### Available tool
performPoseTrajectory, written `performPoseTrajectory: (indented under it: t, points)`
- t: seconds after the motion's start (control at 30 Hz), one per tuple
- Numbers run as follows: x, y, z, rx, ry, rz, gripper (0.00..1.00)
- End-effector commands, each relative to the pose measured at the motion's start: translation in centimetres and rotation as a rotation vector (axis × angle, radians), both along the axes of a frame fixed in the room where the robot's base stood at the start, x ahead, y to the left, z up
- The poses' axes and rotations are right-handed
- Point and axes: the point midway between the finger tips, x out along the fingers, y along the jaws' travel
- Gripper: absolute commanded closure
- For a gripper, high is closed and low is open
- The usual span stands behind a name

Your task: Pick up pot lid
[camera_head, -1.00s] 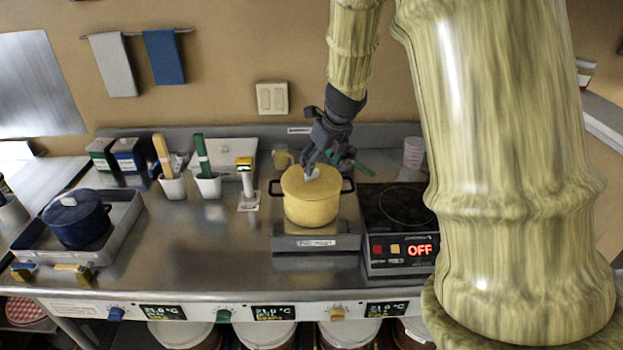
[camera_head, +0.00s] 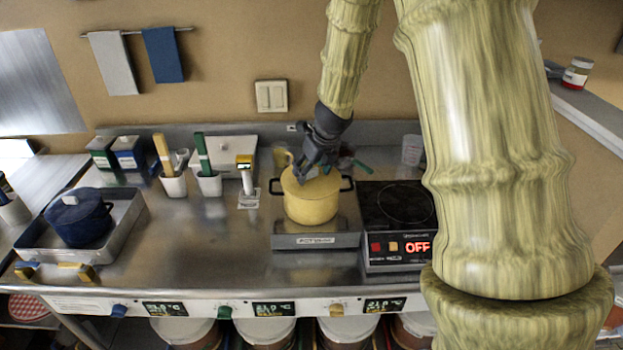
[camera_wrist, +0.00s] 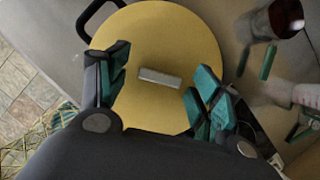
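The yellow pot (camera_head: 312,207) with dark side handles stands on a metal stand in the head view. Its yellow lid (camera_head: 296,189) sits on top, and in the wrist view the lid (camera_wrist: 185,40) fills the middle with a small pale bar-shaped knob (camera_wrist: 160,77) at its centre. My gripper (camera_head: 311,171) is right above the lid. In the wrist view its teal-padded fingers (camera_wrist: 155,92) are spread apart on either side of the knob, with clear gaps to both. In the head view the gripper hides the knob.
A hot plate (camera_head: 398,250) showing OFF stands right of the pot. A blue pot (camera_head: 78,222) sits in a metal tray (camera_head: 122,235) at left. White holders with utensils (camera_head: 209,184) and a scanner-like device (camera_head: 246,180) stand left of the pot. The middle-left counter (camera_head: 200,245) is clear.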

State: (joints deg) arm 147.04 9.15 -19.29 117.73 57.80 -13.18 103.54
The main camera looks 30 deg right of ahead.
Motion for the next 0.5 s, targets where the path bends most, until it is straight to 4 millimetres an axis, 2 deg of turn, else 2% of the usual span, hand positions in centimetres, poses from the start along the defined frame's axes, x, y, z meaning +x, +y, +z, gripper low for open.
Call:
performPoseTrajectory:
  t: [0.03,0.23,0.33,0.37,0.5]
  points:
    - [-0.01,-0.01,-0.01,0.000,0.000,0.000,0.47]
    - [-0.03,-0.02,-0.01,0.000,0.000,0.000,0.83]
    - [-0.02,-0.01,0.01,0.000,0.000,0.000,0.86]
    - [-0.01,-0.01,0.02,0.000,0.000,0.000,0.90]
    - [0.00,-0.01,0.03,0.000,0.000,0.000,0.90]
